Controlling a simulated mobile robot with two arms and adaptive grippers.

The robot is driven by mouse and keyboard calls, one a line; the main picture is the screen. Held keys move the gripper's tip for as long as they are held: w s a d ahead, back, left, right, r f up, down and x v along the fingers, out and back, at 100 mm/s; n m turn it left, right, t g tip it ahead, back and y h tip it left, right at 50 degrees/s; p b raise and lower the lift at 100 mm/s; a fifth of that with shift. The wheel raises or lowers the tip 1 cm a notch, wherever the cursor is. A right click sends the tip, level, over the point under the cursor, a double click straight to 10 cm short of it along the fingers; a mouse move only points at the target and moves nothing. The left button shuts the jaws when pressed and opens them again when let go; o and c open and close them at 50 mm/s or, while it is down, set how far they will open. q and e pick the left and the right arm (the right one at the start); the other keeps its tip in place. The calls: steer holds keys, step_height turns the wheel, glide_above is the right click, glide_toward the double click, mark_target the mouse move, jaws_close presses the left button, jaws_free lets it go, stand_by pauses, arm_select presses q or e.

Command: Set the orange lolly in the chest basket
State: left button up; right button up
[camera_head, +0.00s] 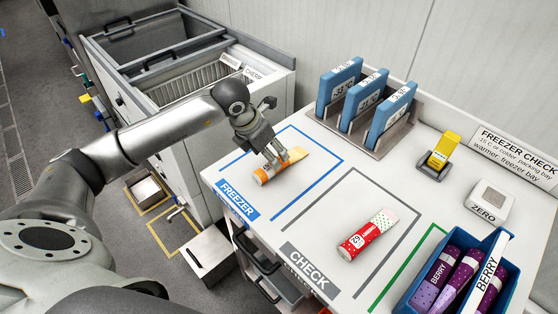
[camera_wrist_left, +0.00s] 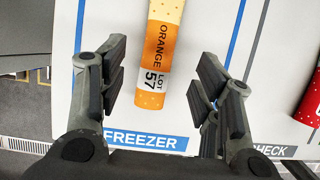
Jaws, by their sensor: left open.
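The orange lolly (camera_head: 291,158) lies on the white table inside the blue FREEZER outline, partly covered by my left gripper in the head view. In the left wrist view the orange lolly (camera_wrist_left: 155,62) shows its label "ORANGE LOT 57". My left gripper (camera_head: 265,166) is just above it, with its open fingers (camera_wrist_left: 160,87) on either side and apart from it. The chest freezer (camera_head: 150,40) stands at the upper left with its top open. A wire basket (camera_head: 190,84) with a "CHERRY" tag sits in its near part. My right gripper is not in view.
A red lolly (camera_head: 367,234) lies in the grey CHECK outline. A blue box (camera_head: 413,290) of berry lollies stands at the lower right. Blue cold packs (camera_head: 338,86) stand in a rack behind. A yellow device (camera_head: 442,150) and a ZERO block (camera_head: 490,201) are at the right.

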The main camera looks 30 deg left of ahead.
mark_target(281, 162)
arm_select(q)
steer(key=shift+w+d+f, duration=0.1)
steer(key=shift+w+f, duration=0.05)
steer(key=shift+f, duration=0.15)
steer(key=shift+w+f, duration=0.2)
steer(key=shift+f, duration=0.05)
steer(key=p+x, duration=0.2)
steer(key=x, duration=0.2)
steer(key=shift+w+f, duration=0.2)
steer(key=shift+f, duration=0.3)
steer(key=shift+c, duration=1.1)
steer(key=c, duration=0.7)
steer(key=shift+c, duration=1.4)
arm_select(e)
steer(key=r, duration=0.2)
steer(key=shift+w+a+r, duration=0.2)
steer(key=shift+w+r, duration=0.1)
